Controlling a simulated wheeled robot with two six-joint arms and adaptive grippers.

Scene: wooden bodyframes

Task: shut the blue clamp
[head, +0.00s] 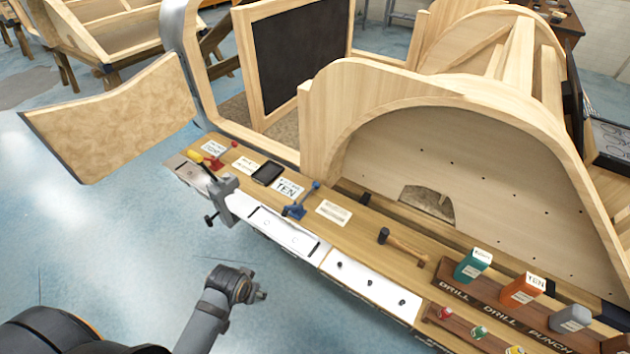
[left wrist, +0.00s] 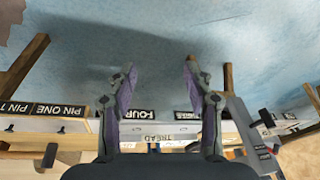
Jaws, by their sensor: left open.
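The blue clamp (head: 297,208) stands on the wooden bench, between a card marked TEN and another white card. Its blue-tipped handle (head: 315,187) sticks up and leans to the right. My left gripper (head: 252,289) is in front of the bench, apart from the clamp and nearer to me. In the left wrist view its two fingers (left wrist: 160,72) are spread wide with nothing between them. I cannot make out the blue clamp for certain in that view. My right gripper is not in view.
A grey vise (head: 226,192) grips the bench's front edge. A red clamp (head: 217,160), a black tablet (head: 267,173) and a mallet (head: 402,245) lie along the bench (head: 350,237). Boxes stand at the right. A big wooden frame (head: 330,100) rises behind. The blue floor in front is clear.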

